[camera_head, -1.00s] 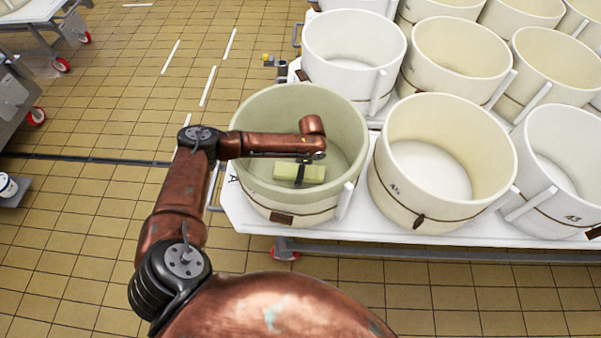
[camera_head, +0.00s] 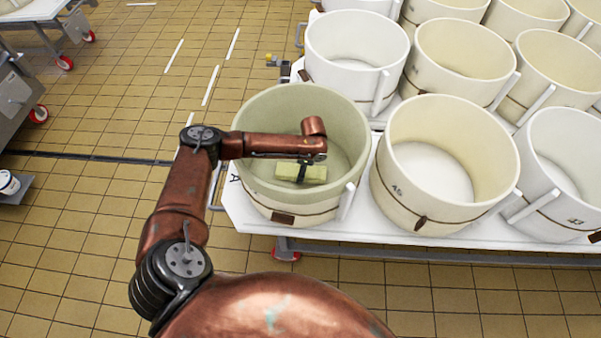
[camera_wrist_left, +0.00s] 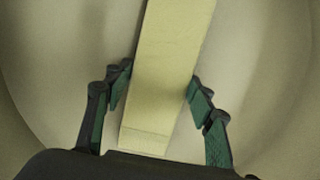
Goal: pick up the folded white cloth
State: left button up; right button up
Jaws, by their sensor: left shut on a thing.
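The folded cloth (camera_head: 316,174) is a long pale block, yellowish in this light, inside the front-left round vat (camera_head: 257,113). My left gripper (camera_head: 302,172) reaches down into the vat and is shut across the cloth's middle. In the left wrist view the cloth (camera_wrist_left: 168,70) runs between the two dark fingers of the gripper (camera_wrist_left: 161,84), one against each long side. I cannot tell whether the cloth touches the vat floor. My right gripper is not in view.
The vat wall surrounds the gripper and cloth. Another vat (camera_head: 396,187) stands close on the right, and a white vat (camera_head: 340,45) stands behind. Several more fill the white cart top (camera_head: 335,232). Tiled floor (camera_head: 90,210) lies open to the left.

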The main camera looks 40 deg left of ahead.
pick_arm(q)
jog(key=shift+c, duration=0.8)
